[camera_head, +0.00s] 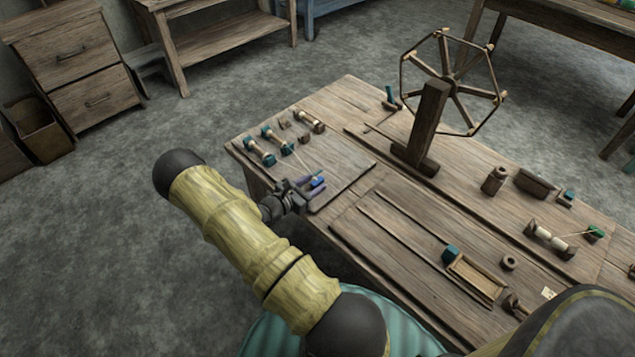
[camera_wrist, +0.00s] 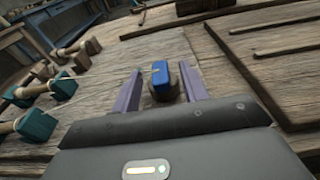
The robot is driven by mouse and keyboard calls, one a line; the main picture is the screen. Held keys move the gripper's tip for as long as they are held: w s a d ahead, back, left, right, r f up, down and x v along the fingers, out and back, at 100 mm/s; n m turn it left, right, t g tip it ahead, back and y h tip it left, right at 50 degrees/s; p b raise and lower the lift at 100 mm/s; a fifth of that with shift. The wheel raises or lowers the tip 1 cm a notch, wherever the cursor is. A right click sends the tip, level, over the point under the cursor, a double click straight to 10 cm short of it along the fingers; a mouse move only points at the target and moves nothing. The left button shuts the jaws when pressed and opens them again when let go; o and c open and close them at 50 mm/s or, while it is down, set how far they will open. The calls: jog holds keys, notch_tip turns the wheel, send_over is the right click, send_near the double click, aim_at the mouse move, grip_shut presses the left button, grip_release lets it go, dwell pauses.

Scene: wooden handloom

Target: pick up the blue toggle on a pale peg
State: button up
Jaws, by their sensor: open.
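The blue toggle (camera_wrist: 160,73) sits on top of a short peg on the board; in the wrist view the peg below it looks brownish and is partly hidden. It also shows small in the head view (camera_head: 317,181). My gripper (camera_wrist: 160,88) is open, with its two purple fingers on either side of the toggle and a gap on each side. In the head view my gripper (camera_head: 309,186) is low over the near left part of the table, right at the toggle.
The board (camera_head: 345,185) carries teal-ended spools (camera_head: 258,152) to the left and small brown blocks (camera_head: 303,138). A spoked wheel on a wooden post (camera_head: 428,125) stands behind. Raised strips (camera_head: 400,240) and a small tray (camera_head: 474,277) lie to the right.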

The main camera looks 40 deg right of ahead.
grip_shut()
notch_tip(320, 180, up, 10)
jog(key=p, duration=0.2)
dwell(0.5)
dwell(0.4)
